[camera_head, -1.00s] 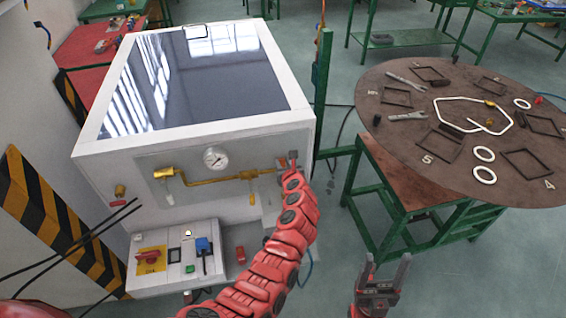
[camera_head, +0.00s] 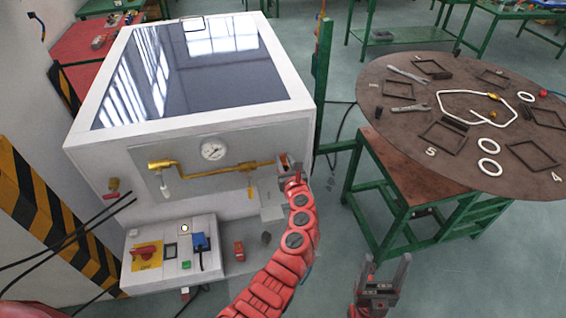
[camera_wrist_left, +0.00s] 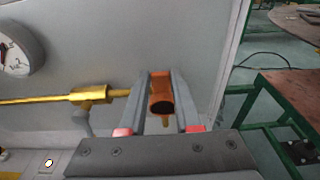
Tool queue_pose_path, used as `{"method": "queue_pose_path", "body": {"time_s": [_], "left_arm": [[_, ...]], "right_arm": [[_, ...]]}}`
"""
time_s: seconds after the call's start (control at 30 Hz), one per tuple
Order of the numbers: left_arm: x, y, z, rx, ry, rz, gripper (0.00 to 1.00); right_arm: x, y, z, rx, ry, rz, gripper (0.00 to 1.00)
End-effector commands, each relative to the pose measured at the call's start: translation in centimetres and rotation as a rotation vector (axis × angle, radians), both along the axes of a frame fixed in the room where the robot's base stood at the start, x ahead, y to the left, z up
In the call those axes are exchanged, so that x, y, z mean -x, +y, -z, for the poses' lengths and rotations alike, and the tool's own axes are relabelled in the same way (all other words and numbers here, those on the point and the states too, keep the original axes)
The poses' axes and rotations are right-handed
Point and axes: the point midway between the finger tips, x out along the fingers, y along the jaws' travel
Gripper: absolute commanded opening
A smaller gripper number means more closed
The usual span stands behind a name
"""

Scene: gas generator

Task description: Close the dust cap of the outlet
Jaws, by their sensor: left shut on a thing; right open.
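The outlet is at the right end of the brass pipe (camera_head: 225,169) on the white generator's front; the pipe also shows in the left wrist view (camera_wrist_left: 60,99). My left gripper (camera_head: 288,161) is at that end and covers most of it. In the left wrist view, my left gripper (camera_wrist_left: 162,78) has its two fingers on either side of an orange cylindrical piece (camera_wrist_left: 161,84) with a dark round end facing the camera. It looks like the dust cap, but I cannot tell whether it sits over the outlet. My right gripper (camera_head: 379,272) is open and empty, low over the floor.
A pressure gauge (camera_head: 213,149) sits above the pipe. A control box (camera_head: 172,256) with a red switch and blue plug stands below. A round table (camera_head: 455,130) with frames, rings and wrenches is at right.

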Motion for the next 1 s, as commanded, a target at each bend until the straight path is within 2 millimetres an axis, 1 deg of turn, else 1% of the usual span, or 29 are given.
{"method": "queue_pose_path", "body": {"time_s": [0.03, 0.1, 0.3, 0.43, 0.53, 0.7, 1.0], "left_arm": [[0.4, -0.4, 1.2, -0.017, -0.042, 0.006, 0.0], [0.9, -0.5, 1.6, -0.033, -0.092, 0.006, 0.0], [2.0, -0.8, 2.0, -0.072, -0.219, 0.004, 0.0], [2.6, -0.9, 2.1, -0.091, -0.28, 0.001, 0.0], [2.9, -1.0, 2.1, -0.102, -0.314, 0.002, 0.0], [3.2, -1.1, 1.9, -0.113, -0.349, 0.002, 0.0], [3.2, -1.1, 1.7, -0.116, -0.358, 0.001, 0.0]], "right_arm": [[0.0, 0.0, 2.4, 0.0, 0.0, 0.0, 0.67], [0.0, 0.0, 4.1, 0.0, 0.0, 0.0, 0.67], [0.0, 0.0, 8.4, 0.0, 0.0, 0.0, 0.67], [0.0, 0.0, 10.6, 0.0, 0.0, 0.0, 0.67], [0.0, 0.0, 11.7, 0.0, 0.0, 0.0, 0.67], [0.0, 0.0, 12.7, 0.0, 0.0, 0.0, 0.67], [0.0, 0.0, 12.8, 0.0, 0.0, 0.0, 0.67]]}}
